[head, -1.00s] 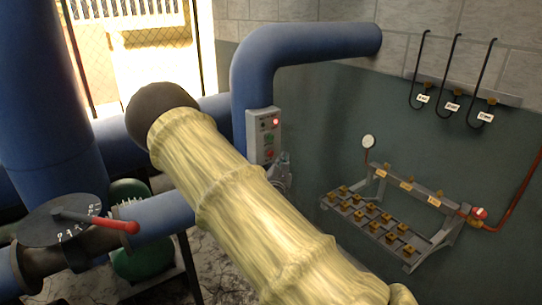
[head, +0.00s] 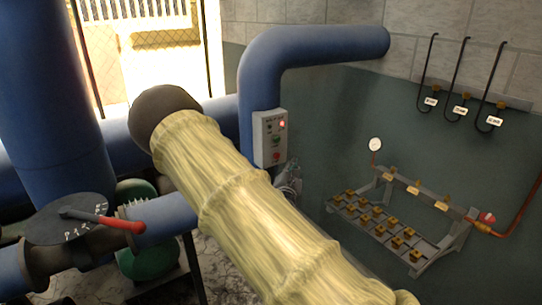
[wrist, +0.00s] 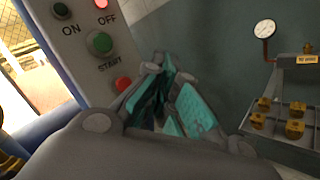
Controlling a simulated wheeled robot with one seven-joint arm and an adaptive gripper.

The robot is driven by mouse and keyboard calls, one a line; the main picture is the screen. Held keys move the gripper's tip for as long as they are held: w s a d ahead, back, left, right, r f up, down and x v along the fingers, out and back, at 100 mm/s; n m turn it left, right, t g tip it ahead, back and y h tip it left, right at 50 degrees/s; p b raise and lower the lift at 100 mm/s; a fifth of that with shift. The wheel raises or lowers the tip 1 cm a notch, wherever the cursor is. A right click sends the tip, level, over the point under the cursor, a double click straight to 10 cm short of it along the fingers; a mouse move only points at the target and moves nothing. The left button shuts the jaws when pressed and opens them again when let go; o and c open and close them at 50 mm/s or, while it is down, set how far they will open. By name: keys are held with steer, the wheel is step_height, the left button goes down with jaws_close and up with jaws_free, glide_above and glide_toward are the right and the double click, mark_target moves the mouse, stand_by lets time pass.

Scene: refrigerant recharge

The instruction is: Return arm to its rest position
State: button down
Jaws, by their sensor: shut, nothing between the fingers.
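My arm, in a pale yellow cover, runs across the middle of the head view, from its dark upper end down to the lower right. My gripper (wrist: 172,105) shows in the wrist view with teal pads on grey fingers; it is shut and empty. In the head view it is small and partly hidden behind my arm, just below and right of the grey control box (head: 270,138). In the wrist view the control box (wrist: 95,45) is close, at the upper left of the fingers, with ON, OFF and START labels. A red light is lit on it.
A blue pipe (head: 258,75) rises behind the box and bends right. A rack (head: 405,228) with brass fittings and a gauge (head: 375,145) stands at the right, under hanging black hoses (head: 458,75). A red-handled valve (head: 125,226) is at the left.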

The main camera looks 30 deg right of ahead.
steer(key=s+a+f+m+g+y, duration=0.2)
steer(key=s+a+f+m, duration=0.1)
steer(key=s+f, duration=0.55)
steer(key=s+a+f+m+g+y, duration=0.2)
steer(key=s+a+f+m+g, duration=0.3)
steer(key=f, duration=0.7)
steer(key=s+a+f+m+y, duration=0.1)
steer(key=s+f+m+y, duration=0.1)
steer(key=s+f, duration=0.7)
steer(key=s+a+f+m+g+y, duration=0.2)
steer(key=s+a, duration=0.4)
steer(key=s, duration=0.3)
steer(key=s+a+f+m+g+y, duration=0.2)
steer(key=s+a+f+m+g, duration=0.1)
steer(key=s+a, duration=0.4)
steer(key=s+a+f+m+g+y+b, duration=0.1)
steer(key=s+a+f+m, duration=0.4)
steer(key=s, duration=0.7)
steer(key=shift+a+m+g+y, duration=0.4)
steer(key=shift+a+g+y, duration=0.4)
steer(key=shift+g+y, duration=0.15)
steer(key=shift+f, duration=0.1)
